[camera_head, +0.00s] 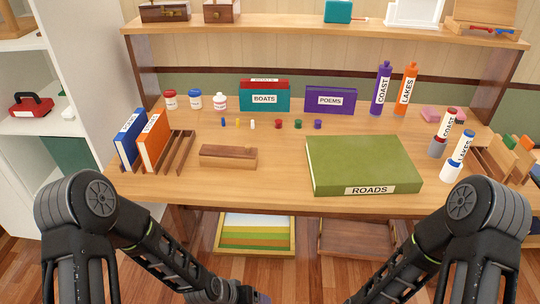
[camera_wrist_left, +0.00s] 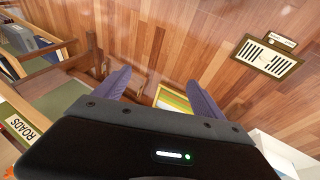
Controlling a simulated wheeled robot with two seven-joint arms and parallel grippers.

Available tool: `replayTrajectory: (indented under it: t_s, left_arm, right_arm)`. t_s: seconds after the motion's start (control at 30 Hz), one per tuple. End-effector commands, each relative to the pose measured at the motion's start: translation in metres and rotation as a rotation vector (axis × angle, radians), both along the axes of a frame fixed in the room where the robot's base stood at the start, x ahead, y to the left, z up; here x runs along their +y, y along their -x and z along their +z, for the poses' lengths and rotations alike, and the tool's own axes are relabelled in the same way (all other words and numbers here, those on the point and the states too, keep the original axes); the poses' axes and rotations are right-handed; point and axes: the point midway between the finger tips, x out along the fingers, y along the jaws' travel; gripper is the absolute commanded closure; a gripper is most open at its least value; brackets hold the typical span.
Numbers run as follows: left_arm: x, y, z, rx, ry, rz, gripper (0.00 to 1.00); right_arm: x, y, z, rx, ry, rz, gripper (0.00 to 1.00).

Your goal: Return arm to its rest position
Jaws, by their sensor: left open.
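My left arm (camera_head: 150,250) comes in from the left in the head view and reaches down below the desk's front edge. Its gripper (camera_wrist_left: 160,92) shows in the left wrist view with two purple-grey fingers spread apart and nothing between them. Wooden floor lies beyond the fingers. In the head view only part of the hand shows at the bottom edge. My right arm (camera_head: 400,270) comes in from the right and runs down out of the picture; its gripper is hidden below the frame.
The wooden desk (camera_head: 280,190) holds a green ROADS book (camera_head: 365,160), a wooden block (camera_head: 228,156), upright books (camera_head: 155,138), jars and bottles. Under it stand a tray with coloured strips (camera_head: 255,240) and a wooden tray (camera_head: 355,240). A floor vent (camera_wrist_left: 265,58) shows in the wrist view.

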Motion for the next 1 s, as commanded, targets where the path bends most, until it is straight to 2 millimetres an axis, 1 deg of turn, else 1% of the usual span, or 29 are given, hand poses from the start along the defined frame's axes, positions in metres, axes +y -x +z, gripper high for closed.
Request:
replayTrajectory:
  t_s: [0.03, 0.1, 0.2, 0.3, 0.37, 1.0]
  left_arm:
    - [0.004, 0.036, -0.011, 0.061, 0.004, 0.047, 0.2]
    - [0.009, 0.075, -0.021, 0.125, 0.0, 0.078, 0.2]
    - [0.012, 0.114, -0.028, 0.201, -0.003, 0.08, 0.2]
    - [0.014, 0.133, -0.033, 0.244, -0.004, 0.084, 0.2]
    - [0.015, 0.135, -0.035, 0.253, -0.003, 0.09, 0.2]
    - [0.016, 0.133, -0.035, 0.25, -0.003, 0.09, 0.2]
  right_arm:
    - [0.012, 0.005, -0.003, -0.036, -0.009, 0.085, 1.0]
    - [0.025, 0.012, -0.006, -0.066, -0.025, 0.17, 1.0]
    - [0.038, 0.027, -0.009, -0.057, -0.048, 0.235, 1.0]
    - [0.046, 0.039, -0.013, -0.034, -0.059, 0.255, 1.0]
    - [0.048, 0.043, -0.014, -0.026, -0.061, 0.263, 1.0]
    - [0.048, 0.042, -0.014, -0.026, -0.06, 0.261, 1.0]
